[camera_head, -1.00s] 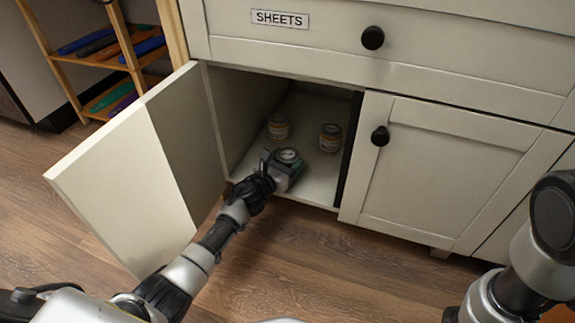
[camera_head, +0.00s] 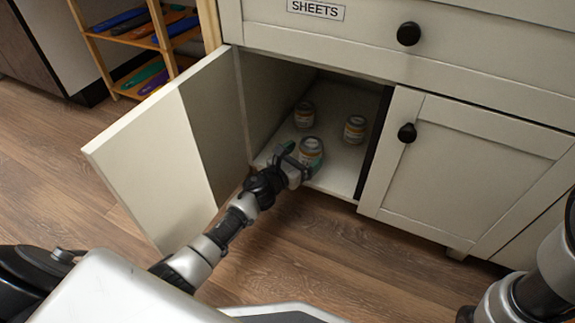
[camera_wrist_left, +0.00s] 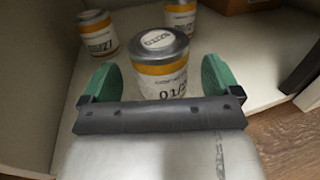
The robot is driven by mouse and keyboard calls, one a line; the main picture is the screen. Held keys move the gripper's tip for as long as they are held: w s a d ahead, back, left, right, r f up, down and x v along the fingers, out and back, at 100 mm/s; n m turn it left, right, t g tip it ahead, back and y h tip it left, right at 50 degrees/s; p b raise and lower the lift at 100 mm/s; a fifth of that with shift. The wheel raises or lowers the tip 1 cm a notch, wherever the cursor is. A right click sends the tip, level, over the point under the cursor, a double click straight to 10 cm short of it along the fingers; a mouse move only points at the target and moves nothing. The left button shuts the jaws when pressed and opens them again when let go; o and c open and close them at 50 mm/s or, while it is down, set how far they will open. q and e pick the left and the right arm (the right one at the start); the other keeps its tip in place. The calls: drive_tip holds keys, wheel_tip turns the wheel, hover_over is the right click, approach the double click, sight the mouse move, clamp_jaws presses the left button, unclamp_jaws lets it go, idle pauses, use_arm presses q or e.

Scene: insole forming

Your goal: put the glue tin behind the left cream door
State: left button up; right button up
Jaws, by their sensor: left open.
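The left cream door (camera_head: 165,145) stands open, showing the cabinet floor (camera_head: 345,178) inside. A glue tin (camera_head: 311,152) with a grey lid and a white and orange label stands upright on this floor near the front edge. My left gripper (camera_head: 303,166) is at its front. In the left wrist view the green fingers of the gripper (camera_wrist_left: 160,78) are spread on either side of the tin (camera_wrist_left: 161,70), with gaps showing. Two similar tins stand further in, one at the back left (camera_head: 304,114) and one at the right (camera_head: 355,129). My right gripper is out of view.
A closed cream door (camera_head: 465,150) is to the right, and a drawer (camera_head: 370,50) labelled SHEETS is above the opening. A wooden rack (camera_head: 140,45) with coloured items stands at the back left. In the left wrist view a brown box (camera_wrist_left: 240,5) lies deeper inside.

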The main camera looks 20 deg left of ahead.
use_arm(q)
drive_tip(key=v, duration=0.8)
drive_tip(key=shift+p, duration=0.4)
drive_tip(key=shift+s, duration=0.15)
